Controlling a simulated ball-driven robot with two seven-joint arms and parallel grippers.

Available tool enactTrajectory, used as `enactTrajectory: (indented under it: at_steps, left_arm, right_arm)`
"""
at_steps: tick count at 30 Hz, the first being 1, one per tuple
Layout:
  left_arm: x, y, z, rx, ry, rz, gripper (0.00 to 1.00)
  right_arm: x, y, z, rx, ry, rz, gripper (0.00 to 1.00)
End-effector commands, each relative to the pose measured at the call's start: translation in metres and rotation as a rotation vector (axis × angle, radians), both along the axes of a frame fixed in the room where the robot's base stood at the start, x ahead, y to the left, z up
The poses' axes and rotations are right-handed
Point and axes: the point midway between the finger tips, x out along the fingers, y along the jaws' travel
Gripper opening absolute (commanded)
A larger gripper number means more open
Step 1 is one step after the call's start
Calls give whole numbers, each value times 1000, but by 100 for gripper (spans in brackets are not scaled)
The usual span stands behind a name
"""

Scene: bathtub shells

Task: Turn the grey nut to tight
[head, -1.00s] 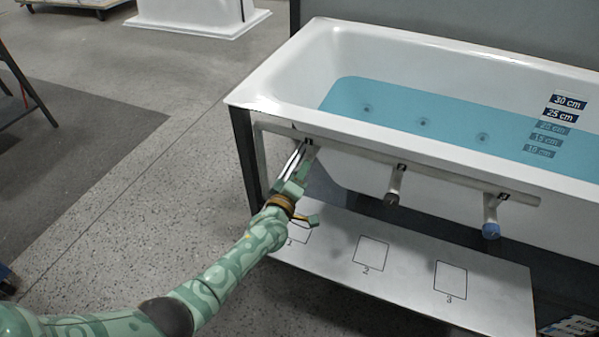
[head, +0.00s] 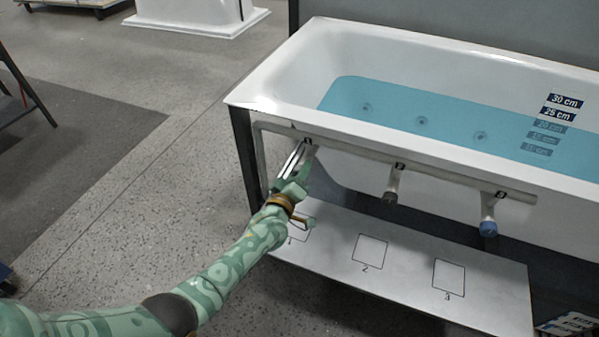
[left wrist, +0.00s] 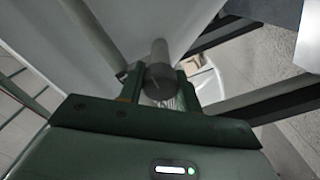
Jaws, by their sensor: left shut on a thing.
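A white pipe (head: 440,175) runs along the tub's front with three short outlets, labelled 1, 2 and 3. My left gripper (head: 300,163) is at outlet 1, on the left, and covers its end in the head view. In the left wrist view the gripper (left wrist: 160,88) is shut on a round grey nut (left wrist: 160,84) at the end of the outlet pipe (left wrist: 160,52). The nut's tightness cannot be told. Outlet 2 carries a dark nut (head: 389,198) and outlet 3 a blue nut (head: 488,228). My right gripper is not in view.
The white tub (head: 285,75) holds blue water. A pale shelf (head: 405,272) with marked squares lies below the outlets. A dark frame leg (head: 245,155) stands just left of my gripper. The floor (head: 160,190) to the left is open.

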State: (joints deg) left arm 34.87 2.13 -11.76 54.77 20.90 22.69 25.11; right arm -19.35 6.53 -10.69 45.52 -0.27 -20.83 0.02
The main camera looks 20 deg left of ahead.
Motion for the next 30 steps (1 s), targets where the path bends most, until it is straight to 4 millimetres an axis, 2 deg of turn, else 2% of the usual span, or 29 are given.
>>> enactTrajectory:
  at_steps: [1, 3, 12, 16, 19, 25, 30]
  left_arm:
    - [-2, -2, -3, 2, 7, -3, 36]
    - [-1, -1, -3, 2, 6, -3, 55]
    - [-2, -1, -1, 0, 3, -2, 55]
    - [-14, 0, 2, 1, 1, -2, 55]
    - [-35, 1, 5, 1, 1, -2, 55]
    - [-90, 3, 7, 1, 0, -2, 55]
    - [-131, 3, 3, 1, 3, -3, 55]
  right_arm:
    - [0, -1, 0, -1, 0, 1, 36]
    - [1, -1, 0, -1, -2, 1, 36]
    - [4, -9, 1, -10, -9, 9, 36]
    - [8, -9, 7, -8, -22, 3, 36]
    - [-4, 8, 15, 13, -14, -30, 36]
    - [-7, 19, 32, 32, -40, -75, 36]
    - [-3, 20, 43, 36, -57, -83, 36]
